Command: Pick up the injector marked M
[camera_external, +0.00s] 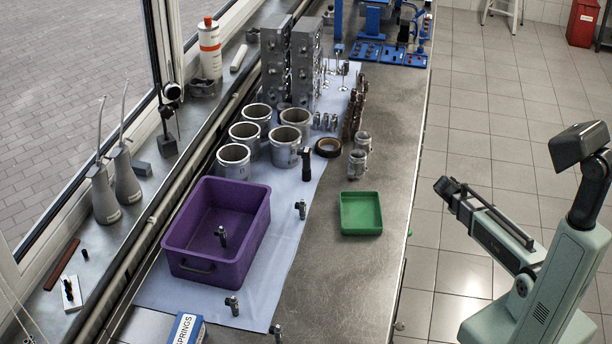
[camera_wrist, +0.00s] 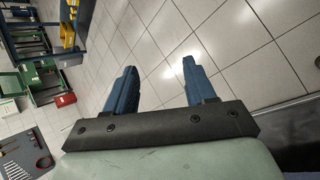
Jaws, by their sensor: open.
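Several small dark-and-metal upright parts look like injectors. One stands inside the purple bin (camera_external: 184,268), and this injector (camera_external: 222,236) is partly within its walls. Another injector (camera_external: 300,209) stands on the blue cloth right of the bin. A third injector (camera_external: 232,305) stands in front of the bin. One more injector (camera_external: 276,332) is at the bottom picture edge, partly cut off. No letter M is legible on any. My gripper (camera_wrist: 158,82) is open and empty, its two blue fingers apart over floor tiles. My arm is right of the bench, away from the injectors.
A green tray (camera_external: 343,229) sits on the bench's right side. Cylinder liners (camera_external: 234,160), a dark ring (camera_external: 328,147) and engine blocks stand farther back. A SPRINGS box (camera_external: 186,330) is at the front. Bare metal bench lies right of the cloth.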

